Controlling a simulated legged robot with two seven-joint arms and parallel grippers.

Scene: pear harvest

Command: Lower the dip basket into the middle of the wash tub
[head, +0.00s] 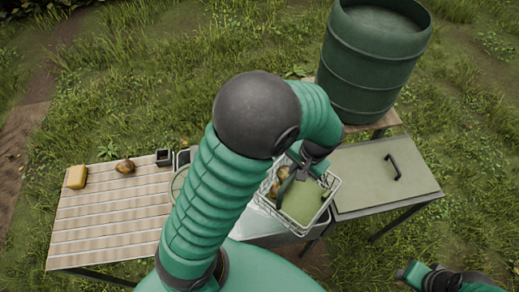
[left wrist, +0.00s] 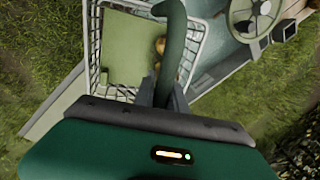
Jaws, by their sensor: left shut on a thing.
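The dip basket (head: 331,186) is a white wire basket with brownish pears and a flat green panel inside. My left gripper (head: 298,172) is shut on its dark green curved handle (left wrist: 174,40). In the left wrist view the basket (left wrist: 92,50) fills the upper left. The wash tub (head: 262,228) is pale grey metal, partly hidden by my arm and the basket. In the left wrist view, water in the tub (left wrist: 212,62) shows right of the basket. The basket overlaps the tub's right part in the head view; its height is unclear. My right gripper (head: 425,278) is at the lower right, apart from everything.
A slatted table (head: 110,215) at left holds a yellow block (head: 77,177), a brown pear (head: 125,167) and a small dark box (head: 164,157). A large green barrel (head: 370,65) stands behind. A round wheel (left wrist: 240,12) is beside the water.

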